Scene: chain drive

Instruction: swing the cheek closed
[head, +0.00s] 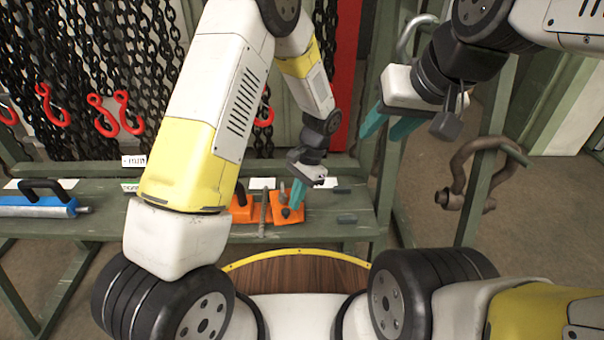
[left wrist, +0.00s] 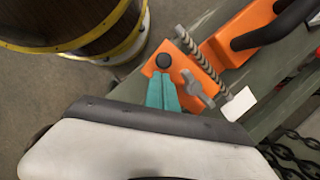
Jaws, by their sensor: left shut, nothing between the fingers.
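The orange cheek (head: 286,207), a small plate with a dark round knob, lies on the green bench beside the orange tool body (head: 241,212) with its black handle. In the left wrist view the cheek (left wrist: 182,68) and the body (left wrist: 240,36) lie on either side of a threaded rod (left wrist: 200,55) with a grey wing piece. My left gripper (head: 297,198) is shut and empty. Its teal fingertips (left wrist: 160,78) are at the cheek's edge, close to the knob; I cannot tell whether they touch. My right gripper (head: 386,128) is open and raised, away from the tool.
A blue tool (head: 35,206) with a black handle lies at the bench's left. Chains (head: 130,50) and red hooks (head: 128,112) hang behind. A grey padlock-like block (head: 447,124) shows beside my right gripper. A round wooden top (head: 295,272) with a yellow rim stands before the bench.

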